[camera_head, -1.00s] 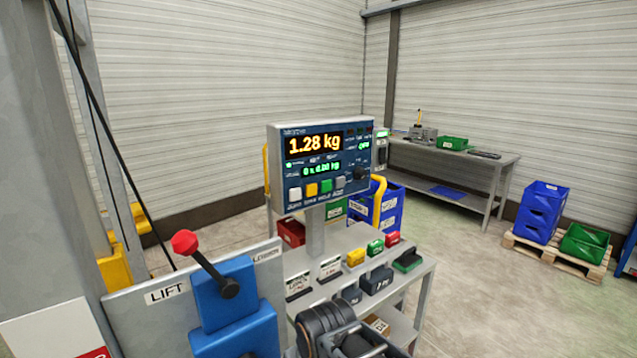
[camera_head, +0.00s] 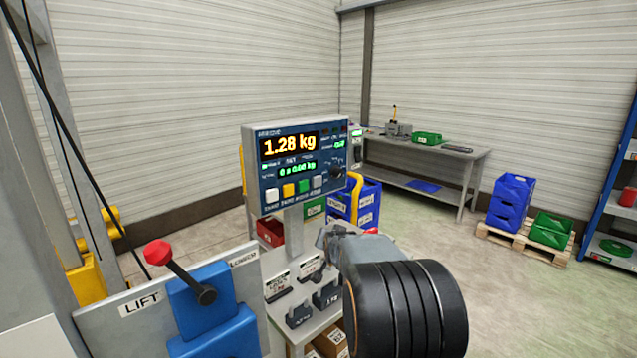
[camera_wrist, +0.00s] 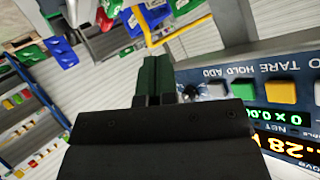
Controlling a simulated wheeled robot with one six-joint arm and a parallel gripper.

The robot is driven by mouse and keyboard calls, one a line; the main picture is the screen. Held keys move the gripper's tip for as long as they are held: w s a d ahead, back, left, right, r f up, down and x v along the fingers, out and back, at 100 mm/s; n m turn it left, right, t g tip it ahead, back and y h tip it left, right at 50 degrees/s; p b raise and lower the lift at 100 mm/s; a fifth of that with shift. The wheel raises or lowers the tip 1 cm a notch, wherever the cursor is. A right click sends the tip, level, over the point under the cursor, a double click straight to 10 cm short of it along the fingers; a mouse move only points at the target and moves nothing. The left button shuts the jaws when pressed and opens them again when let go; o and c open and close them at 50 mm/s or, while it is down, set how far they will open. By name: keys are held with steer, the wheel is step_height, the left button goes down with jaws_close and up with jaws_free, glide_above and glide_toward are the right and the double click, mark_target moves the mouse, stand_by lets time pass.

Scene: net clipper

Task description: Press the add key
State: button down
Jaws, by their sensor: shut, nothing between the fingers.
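The scale console (camera_head: 252,165) stands on a post and reads 1.28 kg on its upper display and 0 x 0.00 kg below. Under the displays is a row of white, yellow, green and grey keys. The grey add key (camera_head: 318,182) is at the right end, below a dark knob. In the wrist view the console is inverted, and the grey key (camera_wrist: 217,92) lies right of my fingers. My gripper (camera_wrist: 156,65) is shut and empty. In the head view my gripper (camera_head: 326,236) is below the key row, apart from the keys.
A lift panel with a red-knobbed lever (camera_head: 158,252) stands at the left. A small table (camera_head: 275,288) with dark weights is under the console. A yellow handle (camera_head: 356,190) and blue crates (camera_head: 368,205) are behind it. Open floor lies to the right.

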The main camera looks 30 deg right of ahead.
mark_target(317, 182)
steer(key=w+d+r+m+t+h, duration=0.3)
steer(key=d+r, duration=0.4)
steer(key=r, duration=0.5)
steer(key=m+t+h, duration=0.1)
steer(key=t+h, duration=0.1)
steer(key=shift+w+m+h, duration=0.2)
steer(key=shift+m+h, duration=0.1)
steer(key=shift+m, duration=0.1)
steer(key=shift+r, duration=0.15)
steer(key=w+a+p, duration=0.1)
steer(key=w+p, duration=0.4)
steer(key=w, duration=0.3)
steer(key=shift+w+a+p, duration=0.3)
steer(key=shift+p, duration=0.05)
steer(key=shift+w, duration=0.2)
stand_by(0.9)
steer(key=shift+w+a, duration=0.1)
steer(key=shift+w, duration=0.15)
